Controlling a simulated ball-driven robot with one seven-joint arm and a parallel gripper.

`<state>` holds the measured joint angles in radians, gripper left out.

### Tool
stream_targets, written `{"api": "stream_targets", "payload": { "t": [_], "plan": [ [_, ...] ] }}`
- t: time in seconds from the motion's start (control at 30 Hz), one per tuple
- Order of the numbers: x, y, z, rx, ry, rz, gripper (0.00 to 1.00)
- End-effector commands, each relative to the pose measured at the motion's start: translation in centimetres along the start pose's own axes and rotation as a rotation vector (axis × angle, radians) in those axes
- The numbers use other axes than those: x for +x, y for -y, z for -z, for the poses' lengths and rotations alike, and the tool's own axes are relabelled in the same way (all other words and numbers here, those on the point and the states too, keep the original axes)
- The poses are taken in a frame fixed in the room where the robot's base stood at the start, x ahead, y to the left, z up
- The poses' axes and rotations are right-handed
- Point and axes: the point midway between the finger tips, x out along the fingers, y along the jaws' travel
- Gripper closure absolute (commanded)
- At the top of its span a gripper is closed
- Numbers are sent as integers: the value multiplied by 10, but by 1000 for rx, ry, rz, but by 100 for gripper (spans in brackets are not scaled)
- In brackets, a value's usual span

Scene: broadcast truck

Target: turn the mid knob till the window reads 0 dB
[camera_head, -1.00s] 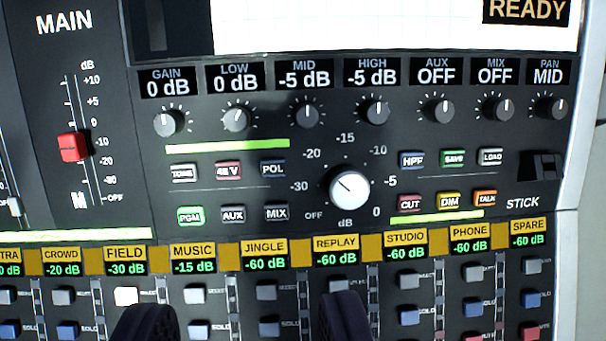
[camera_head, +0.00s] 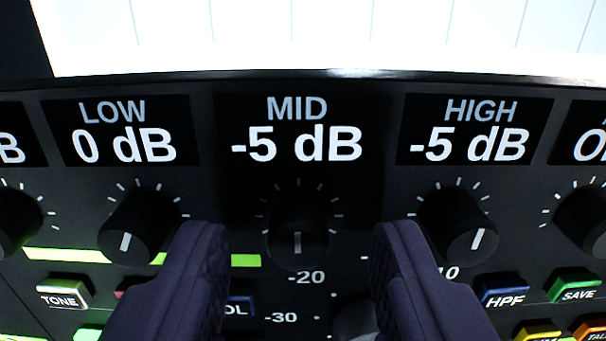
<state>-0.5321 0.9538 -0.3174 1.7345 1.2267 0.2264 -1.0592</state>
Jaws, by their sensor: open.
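The mid knob (camera_head: 297,236) is a small black knob with a pale pointer line, in the centre of the view, in shadow. The pointer shows on its lower face, close to straight down in the picture. The mid window (camera_head: 296,135) above it reads -5 dB. My gripper (camera_head: 300,245) is open, with one dark finger on each side of the mid knob. A gap shows between each finger and the knob, and nothing is held. How deep the fingertips are relative to the knob I cannot tell.
The low knob (camera_head: 142,226) stands left of my left finger, its window reading 0 dB. The high knob (camera_head: 457,226) stands close right of my right finger, its window reading -5 dB. TONE (camera_head: 64,293) and HPF (camera_head: 507,293) buttons lie lower down.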

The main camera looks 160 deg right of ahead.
Motion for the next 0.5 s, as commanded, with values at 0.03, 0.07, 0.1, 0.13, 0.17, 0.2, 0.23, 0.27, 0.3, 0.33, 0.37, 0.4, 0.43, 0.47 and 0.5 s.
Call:
{"api": "stream_targets", "payload": {
  "t": [0.03, 0.07, 0.1, 0.13, 0.17, 0.2, 0.23, 0.27, 0.3, 0.33, 0.37, 0.4, 0.43, 0.47, 0.5],
  "plan": [
    [6, 0, 0, 0, 0, 0, 54],
    [9, 0, 0, 0, 0, 0, 54],
    [12, 0, 0, -1, 0, 0, 54],
    [13, 0, 0, -1, -1, 0, 54],
    [14, 0, 0, -1, -1, 0, 54],
    [14, 0, 1, -1, -1, 1, 54],
    [14, 0, 1, -1, -2, 1, 54],
    [14, 0, 1, -1, -2, 1, 54],
    [14, 0, 1, -1, -2, 1, 54],
    [14, 0, 1, -1, -2, 1, 54],
    [14, 0, 1, -1, -2, 1, 54],
    [14, 0, 1, -1, -2, 1, 54],
    [14, 0, 1, -1, -1, 1, 61],
    [14, 0, 1, -1, -1, 0, 67],
    [14, 0, 1, -1, -1, 0, 77]
  ]
}}
